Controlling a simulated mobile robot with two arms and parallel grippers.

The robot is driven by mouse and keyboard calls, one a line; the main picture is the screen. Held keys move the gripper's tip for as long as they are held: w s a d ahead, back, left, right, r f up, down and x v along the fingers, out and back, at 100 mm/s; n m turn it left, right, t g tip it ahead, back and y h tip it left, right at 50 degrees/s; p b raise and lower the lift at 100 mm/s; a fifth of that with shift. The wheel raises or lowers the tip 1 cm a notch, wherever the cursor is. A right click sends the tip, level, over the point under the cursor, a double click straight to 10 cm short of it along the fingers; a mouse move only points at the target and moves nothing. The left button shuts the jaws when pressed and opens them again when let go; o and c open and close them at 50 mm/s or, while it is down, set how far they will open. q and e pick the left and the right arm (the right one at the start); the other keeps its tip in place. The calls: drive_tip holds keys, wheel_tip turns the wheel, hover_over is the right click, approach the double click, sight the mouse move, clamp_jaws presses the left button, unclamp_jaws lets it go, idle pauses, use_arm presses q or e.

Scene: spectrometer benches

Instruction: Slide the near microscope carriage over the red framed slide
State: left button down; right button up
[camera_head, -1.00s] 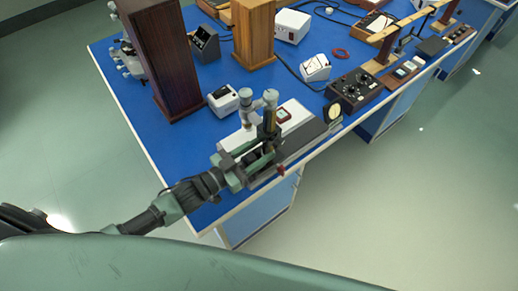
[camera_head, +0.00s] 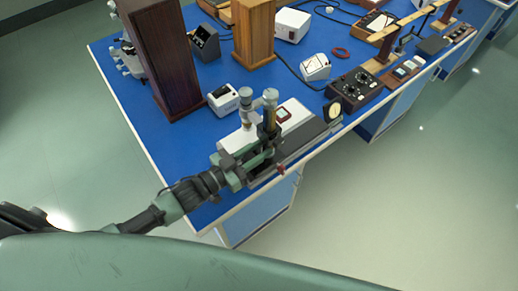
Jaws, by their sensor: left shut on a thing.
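The near microscope carriage (camera_head: 270,118) stands upright on a white and dark grey base (camera_head: 298,112) at the near edge of the blue bench. It has grey eyepiece parts on top and a brass-coloured tube. My left gripper (camera_head: 255,160) is shut on the lower near part of the carriage; its fingertips are partly hidden there. My right gripper is not in view.
A small white device (camera_head: 223,100) stands behind the base. A dark wooden tower (camera_head: 163,60) and a lighter wooden block (camera_head: 253,35) stand further back. A black knobbed box (camera_head: 355,88) is to the right. Open floor lies right of the bench.

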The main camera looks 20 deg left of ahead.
sight(247, 159)
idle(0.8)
use_arm(q)
drive_tip(key=b+x, duration=0.1)
drive_tip(key=x, duration=0.3)
drive_tip(key=shift+w+d, duration=0.4)
drive_tip(key=c, duration=1.2)
unclamp_jaws()
drive_tip(key=shift+s+a, duration=0.2)
drive_tip(key=shift+s, duration=0.05)
drive_tip(key=shift+w, duration=0.1)
drive_tip(key=b+v, duration=0.2)
drive_tip(key=v, duration=0.4)
drive_tip(key=shift+s+a+f, duration=0.1)
drive_tip(key=shift+s+a, duration=0.1)
drive_tip(key=shift+s, duration=0.05)
drive_tip(key=shift+s+a, duration=0.35)
drive_tip(key=shift+s, duration=0.1)
